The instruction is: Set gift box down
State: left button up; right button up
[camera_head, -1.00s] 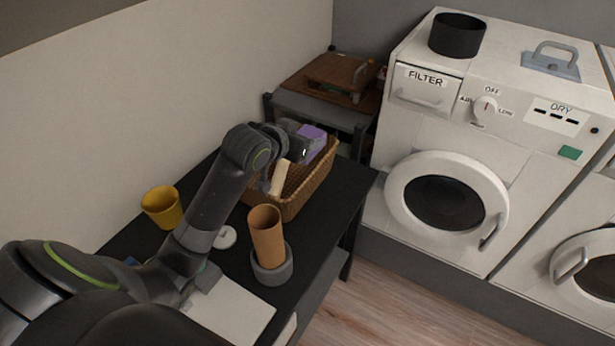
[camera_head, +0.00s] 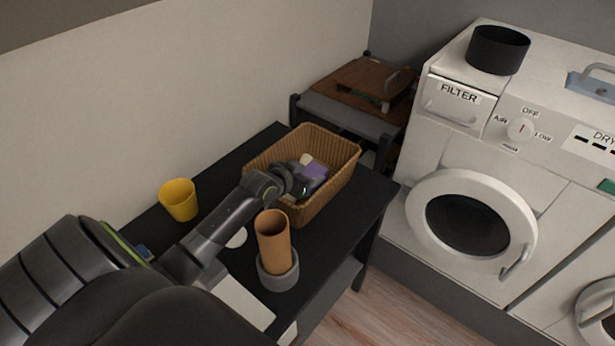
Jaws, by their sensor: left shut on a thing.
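The gift box (camera_head: 316,175) is a small purple box inside the wicker basket (camera_head: 336,184) on the black table. My left gripper (camera_head: 303,183) reaches down into the basket and is shut on the purple box. The box sits below the basket's rim. Whether it touches the basket's floor is hidden. A cream-coloured thing (camera_head: 306,159) shows just behind the gripper inside the basket. My right gripper is not in view.
On the black table (camera_head: 345,228) stand a yellow cup (camera_head: 179,200) at left and a tan cylinder (camera_head: 272,242) in a grey ring holder (camera_head: 279,272) in front of the basket. A white dryer (camera_head: 447,140) stands at right. A low rack (camera_head: 347,115) is behind.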

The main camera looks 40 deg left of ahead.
pick_arm(q)
jog(key=shift+f, duration=0.55)
jog(key=shift+f, duration=0.1)
